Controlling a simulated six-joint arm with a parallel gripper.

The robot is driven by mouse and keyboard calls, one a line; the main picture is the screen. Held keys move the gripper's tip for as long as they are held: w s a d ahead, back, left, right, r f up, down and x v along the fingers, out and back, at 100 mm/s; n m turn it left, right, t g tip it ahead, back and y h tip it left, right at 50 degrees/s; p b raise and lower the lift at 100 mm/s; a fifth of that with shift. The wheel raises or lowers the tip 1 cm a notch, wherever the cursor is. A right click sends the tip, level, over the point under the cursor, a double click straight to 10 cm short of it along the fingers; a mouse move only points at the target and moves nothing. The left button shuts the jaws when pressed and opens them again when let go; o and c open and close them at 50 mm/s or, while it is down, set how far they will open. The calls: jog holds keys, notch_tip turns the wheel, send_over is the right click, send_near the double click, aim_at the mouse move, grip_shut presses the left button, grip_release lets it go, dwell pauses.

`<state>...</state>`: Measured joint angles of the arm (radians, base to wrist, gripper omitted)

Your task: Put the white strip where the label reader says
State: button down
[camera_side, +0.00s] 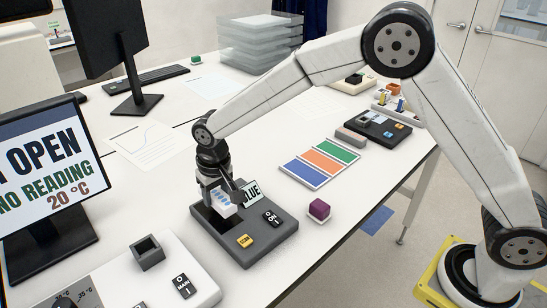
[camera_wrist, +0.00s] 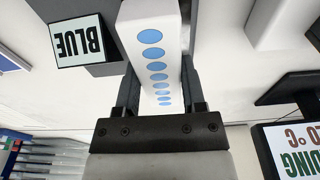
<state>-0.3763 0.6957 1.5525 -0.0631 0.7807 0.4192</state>
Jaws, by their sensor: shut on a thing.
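The white strip (camera_side: 225,211) has a row of blue dots on top. My gripper (camera_side: 217,195) is shut on it. In the side view it is at the left part of the dark grey label reader (camera_side: 262,246), at a dark recess; I cannot tell whether the strip touches the reader. The reader's small sign (camera_side: 251,193) says BLUE. In the wrist view the strip (camera_wrist: 152,20) lies between the two fingers (camera_wrist: 158,90), and the BLUE sign (camera_wrist: 80,42) shows upside down. A mat has blue (camera_side: 304,173), orange (camera_side: 322,160) and green (camera_side: 338,150) fields.
At front left are a white switch unit (camera_side: 205,286) with a dark square holder (camera_side: 147,252) and a screen (camera_side: 45,165) showing NO READING, 20 °C.

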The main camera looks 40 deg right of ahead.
jog(key=s+r, duration=0.2)
jog(key=s+d+r, duration=0.1)
jog(key=s+r, duration=0.1)
jog(key=r, duration=0.1)
jog(key=shift+s+d+r, duration=0.1)
jog(key=shift+d+r, duration=0.05)
jog(key=s+d+r, duration=0.2)
jog(key=s+r, duration=0.2)
jog(key=s, duration=0.4)
jog(key=shift+s+d, duration=0.35)
jog(key=shift+d, duration=0.1)
jog(key=s+d+f, duration=0.1)
jog(key=d, duration=1)
jog(key=s+d+f, duration=0.1)
jog(key=d, duration=1)
jog(key=shift+s+d, duration=0.15)
jog(key=shift+s, duration=0.1)
